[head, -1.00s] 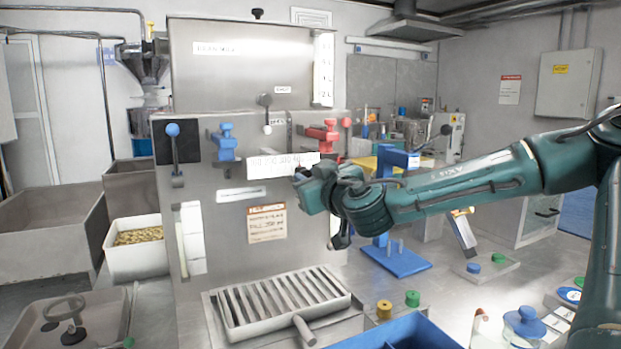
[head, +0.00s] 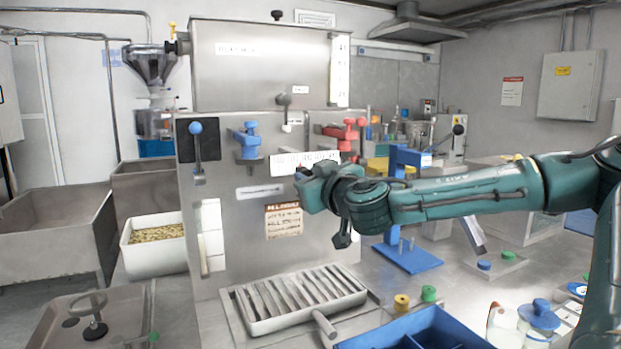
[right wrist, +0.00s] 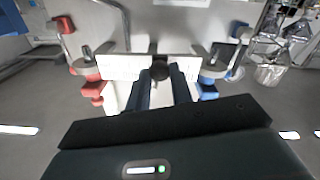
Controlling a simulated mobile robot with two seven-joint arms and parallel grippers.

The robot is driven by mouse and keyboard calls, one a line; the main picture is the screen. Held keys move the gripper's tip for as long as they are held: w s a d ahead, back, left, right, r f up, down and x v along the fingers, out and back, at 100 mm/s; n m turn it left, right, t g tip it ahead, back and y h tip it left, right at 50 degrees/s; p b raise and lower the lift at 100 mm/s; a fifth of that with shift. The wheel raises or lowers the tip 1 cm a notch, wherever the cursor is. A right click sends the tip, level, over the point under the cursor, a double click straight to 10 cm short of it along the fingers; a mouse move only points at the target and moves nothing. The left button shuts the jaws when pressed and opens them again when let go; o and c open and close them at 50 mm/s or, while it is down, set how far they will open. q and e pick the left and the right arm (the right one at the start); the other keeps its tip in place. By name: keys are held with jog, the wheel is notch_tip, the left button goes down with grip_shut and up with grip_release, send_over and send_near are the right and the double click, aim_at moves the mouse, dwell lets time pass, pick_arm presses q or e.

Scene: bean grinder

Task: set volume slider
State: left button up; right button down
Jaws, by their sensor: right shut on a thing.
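The grinder's steel front panel (head: 235,225) carries a white printed scale strip (head: 284,163). My right gripper (head: 303,184) is at this strip and covers part of it in the head view. In the right wrist view, the two fingers of my right gripper (right wrist: 162,88) are shut on a dark round slider knob (right wrist: 160,67). The knob sits in front of the white scale strip (right wrist: 120,66), near its middle. In the head view the knob is hidden behind my gripper. The scale's markings are too small to read. My left gripper is not in view.
A blue clamp-like fitting (head: 248,141) and a red one (head: 346,133) flank the strip. A blue-knobbed lever (head: 197,150) is farther left. A slatted tray (head: 262,325) lies below, with a blue bin (head: 372,347) at its right.

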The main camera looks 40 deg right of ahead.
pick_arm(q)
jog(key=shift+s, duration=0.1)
pick_arm(e)
jog(key=c, duration=1.2)
grip_release()
jog(key=shift+s, duration=0.1)
jog(key=shift+s+a, duration=0.1)
jog(key=shift+s, duration=0.3)
pick_arm(q)
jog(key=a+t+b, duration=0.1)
jog(key=b, duration=0.2)
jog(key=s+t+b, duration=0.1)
jog(key=b, duration=0.2)
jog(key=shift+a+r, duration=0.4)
pick_arm(e)
jog(key=v, duration=1.2)
jog(key=shift+s, duration=0.1)
